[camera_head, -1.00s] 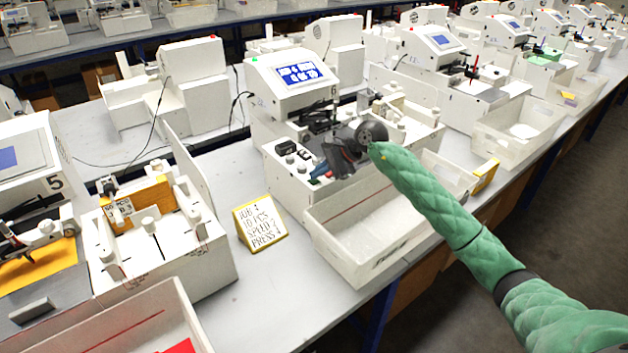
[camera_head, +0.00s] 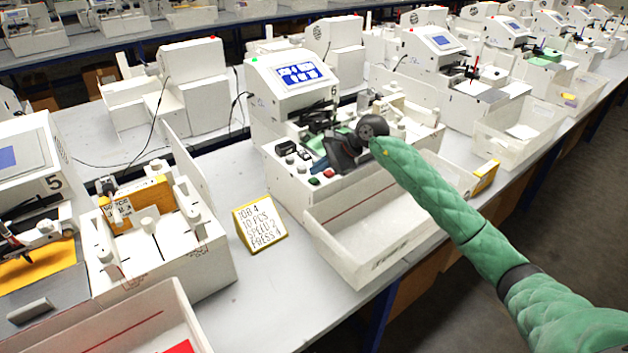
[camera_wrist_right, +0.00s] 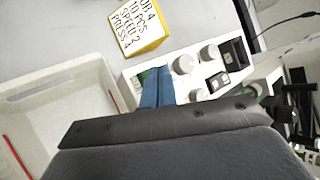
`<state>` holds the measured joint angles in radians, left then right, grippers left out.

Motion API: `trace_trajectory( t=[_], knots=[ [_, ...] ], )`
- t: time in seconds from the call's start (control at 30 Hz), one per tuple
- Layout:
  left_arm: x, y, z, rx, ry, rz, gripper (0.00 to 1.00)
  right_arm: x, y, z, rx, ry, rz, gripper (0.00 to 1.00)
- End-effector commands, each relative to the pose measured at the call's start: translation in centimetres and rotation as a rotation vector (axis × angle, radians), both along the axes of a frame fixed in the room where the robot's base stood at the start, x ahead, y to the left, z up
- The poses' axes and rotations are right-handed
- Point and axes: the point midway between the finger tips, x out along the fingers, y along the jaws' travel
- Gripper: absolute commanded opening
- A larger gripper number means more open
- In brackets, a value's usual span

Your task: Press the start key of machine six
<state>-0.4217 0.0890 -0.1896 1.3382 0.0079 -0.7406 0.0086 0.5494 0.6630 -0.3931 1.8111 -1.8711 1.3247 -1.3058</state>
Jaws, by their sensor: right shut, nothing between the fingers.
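Machine six (camera_head: 275,105) is white, with a lit blue screen (camera_head: 299,74) and a "6" on its side. The red key is not visible there. My left gripper is not in view.
A yellow-edged job card (camera_head: 260,223) stands left of the machine, reading job 4, 10 pcs, speed 2, press 4. A white bin (camera_head: 365,262) sits in front of the panel. Machine five (camera_head: 28,160) is at left. Bare table lies around the card.

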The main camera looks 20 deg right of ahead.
Motion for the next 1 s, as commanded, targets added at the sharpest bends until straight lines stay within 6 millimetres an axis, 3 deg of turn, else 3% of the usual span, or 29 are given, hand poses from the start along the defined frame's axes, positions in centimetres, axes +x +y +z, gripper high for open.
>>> trace_trajectory(
  t=[0.27, 0.8, 1.0],
  knots=[
    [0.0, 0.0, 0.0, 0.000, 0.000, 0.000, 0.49, 0.0, 0.0, 0.3, 0.000, -0.001, 0.000, 0.00],
    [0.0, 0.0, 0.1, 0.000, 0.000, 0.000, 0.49, 0.1, -0.1, 4.3, 0.000, -0.002, -0.001, 0.00],
    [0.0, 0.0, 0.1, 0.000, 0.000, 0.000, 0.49, 0.0, 0.0, 5.0, 0.000, -0.001, -0.001, 0.00]
  ],
)
